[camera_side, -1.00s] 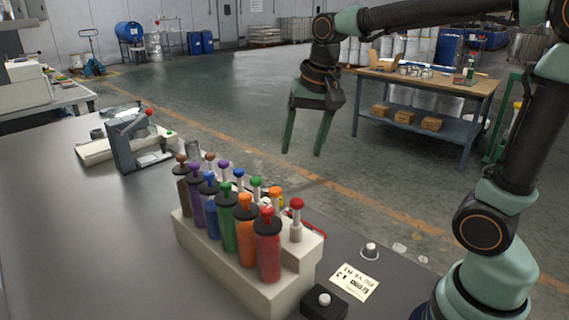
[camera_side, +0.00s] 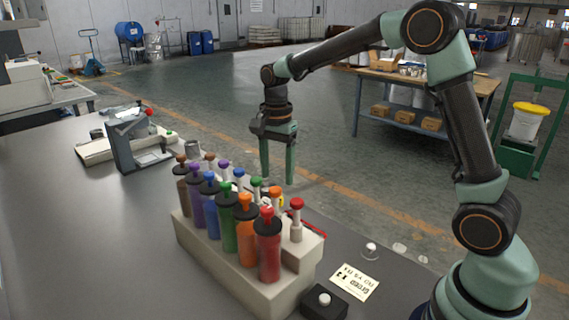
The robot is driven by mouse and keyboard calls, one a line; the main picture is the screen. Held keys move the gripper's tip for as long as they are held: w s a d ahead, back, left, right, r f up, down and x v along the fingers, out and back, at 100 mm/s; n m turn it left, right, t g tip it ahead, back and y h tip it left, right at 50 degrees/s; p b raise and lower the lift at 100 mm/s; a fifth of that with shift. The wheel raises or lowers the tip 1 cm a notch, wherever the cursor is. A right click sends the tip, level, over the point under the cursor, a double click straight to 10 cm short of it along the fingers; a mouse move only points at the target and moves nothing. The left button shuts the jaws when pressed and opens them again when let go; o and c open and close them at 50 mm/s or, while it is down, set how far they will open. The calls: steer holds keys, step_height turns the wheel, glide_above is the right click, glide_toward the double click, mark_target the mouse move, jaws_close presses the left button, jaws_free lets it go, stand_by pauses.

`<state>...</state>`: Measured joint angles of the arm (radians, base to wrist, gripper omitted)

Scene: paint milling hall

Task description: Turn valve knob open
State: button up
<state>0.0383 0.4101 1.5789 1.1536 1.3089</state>
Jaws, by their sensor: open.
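A pale block (camera_side: 240,278) on the grey table holds a front row of coloured bottles, including red (camera_side: 268,255), orange (camera_side: 245,240) and green (camera_side: 226,228). Behind them stands a row of small knobs on pale stems, including red (camera_side: 297,204), orange (camera_side: 275,193), green (camera_side: 256,183) and blue (camera_side: 239,173). I cannot tell which one is the valve knob of the task. My gripper (camera_side: 277,181) is open and empty, with its two green fingers pointing down. In the picture its fingertips appear just above the green and orange knobs. I see no contact, and the depth between them is unclear.
A small black box with a white button (camera_side: 324,299) and a printed card (camera_side: 355,282) lie right of the block. A grey lever press (camera_side: 135,140) stands at the back left. The table's left part is clear. A wooden bench (camera_side: 420,85) stands beyond.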

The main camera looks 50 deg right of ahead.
mark_target(277, 202)
step_height(277, 202, down, 6)
steer(key=shift+f, duration=0.2)
jaws_close()
